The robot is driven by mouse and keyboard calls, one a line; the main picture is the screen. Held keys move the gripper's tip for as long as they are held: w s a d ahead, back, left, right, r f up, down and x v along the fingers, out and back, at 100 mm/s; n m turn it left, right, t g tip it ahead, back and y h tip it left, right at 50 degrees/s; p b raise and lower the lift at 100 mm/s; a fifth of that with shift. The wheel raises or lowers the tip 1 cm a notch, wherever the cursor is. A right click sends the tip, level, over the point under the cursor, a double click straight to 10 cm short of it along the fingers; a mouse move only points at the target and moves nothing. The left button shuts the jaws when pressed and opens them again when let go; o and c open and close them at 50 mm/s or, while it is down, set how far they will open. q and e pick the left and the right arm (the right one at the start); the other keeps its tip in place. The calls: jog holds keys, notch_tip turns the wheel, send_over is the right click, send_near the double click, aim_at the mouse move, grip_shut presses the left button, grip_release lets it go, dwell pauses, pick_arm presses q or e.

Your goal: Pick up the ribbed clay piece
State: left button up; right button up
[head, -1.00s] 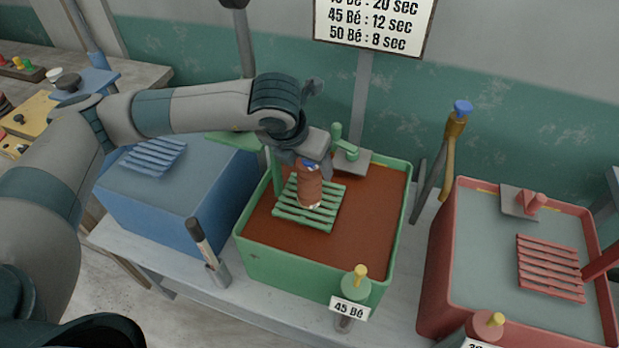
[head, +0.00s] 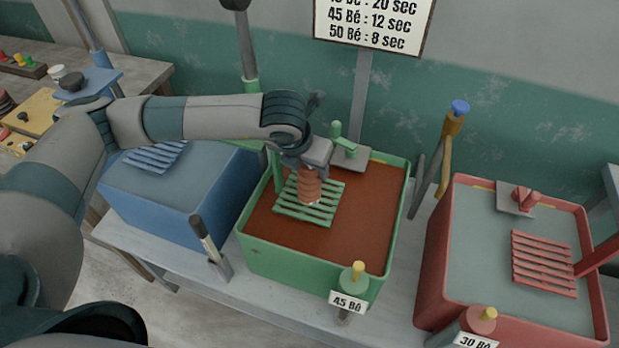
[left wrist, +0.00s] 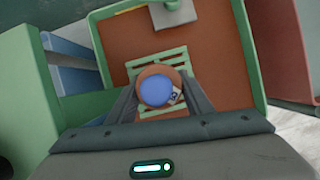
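The ribbed clay piece (head: 310,188) is a reddish-brown upright cylinder on the green slatted rack (head: 291,212) in the green tub. In the left wrist view its round blue top (left wrist: 156,90) shows, with a small white tag on its right edge. My left gripper (head: 312,174) is over the piece from above, with one finger on each side of its upper part. In the left wrist view the gripper (left wrist: 159,92) looks open, its fingers very close to the piece's sides; I see no clear grip. My right gripper is out of view.
The green tub (head: 262,262) holds brown liquid and has a 45 Bé sign. A blue tub (head: 160,217) stands left, a red tub (head: 434,270) right. A green post with a bracket (head: 345,142) rises behind the rack.

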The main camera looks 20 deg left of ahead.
pick_arm(q)
jog(key=shift+w, duration=0.1)
grip_shut()
jog(key=shift+r, duration=0.2)
jog(key=shift+r+b, duration=1.2)
jog(key=shift+r, duration=0.35)
jog(key=s+d+r+b, duration=0.4)
jog(key=d+r, duration=0.3)
jog(key=d, duration=0.4)
jog(key=shift+s+r+b, duration=0.2)
jog(key=shift+r+b, duration=0.15)
jog(key=shift+b, duration=0.3)
jog(key=shift+a, duration=0.1)
